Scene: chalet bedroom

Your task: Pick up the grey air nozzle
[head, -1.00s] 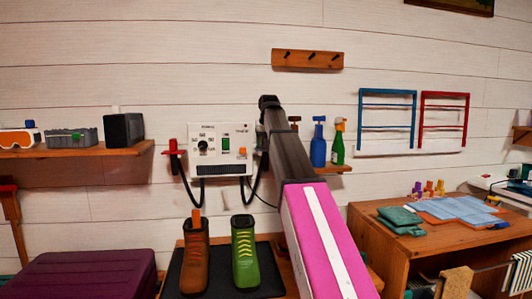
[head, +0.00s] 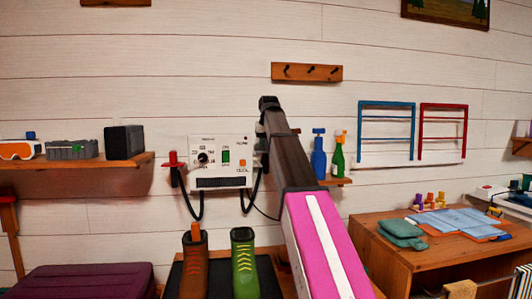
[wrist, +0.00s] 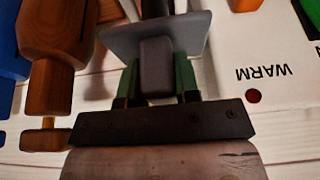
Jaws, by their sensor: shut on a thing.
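In the wrist view the grey air nozzle (wrist: 157,66) sits between the green-padded fingers of my gripper (wrist: 158,84), which is shut on it. A wider grey plate-like part spreads behind it. In the head view my arm reaches up to the right side of the white control box (head: 220,158), and a small grey part of the nozzle (head: 261,143) shows beside the arm. My fingers are mostly hidden there. A black hose loops below the box on this side. The red nozzle (head: 173,160) stands at the box's left side.
A brown boot (head: 194,268) and a green boot (head: 244,265) stand below the box. A peg rack (head: 307,72) hangs above. A wooden desk (head: 375,240) is at right.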

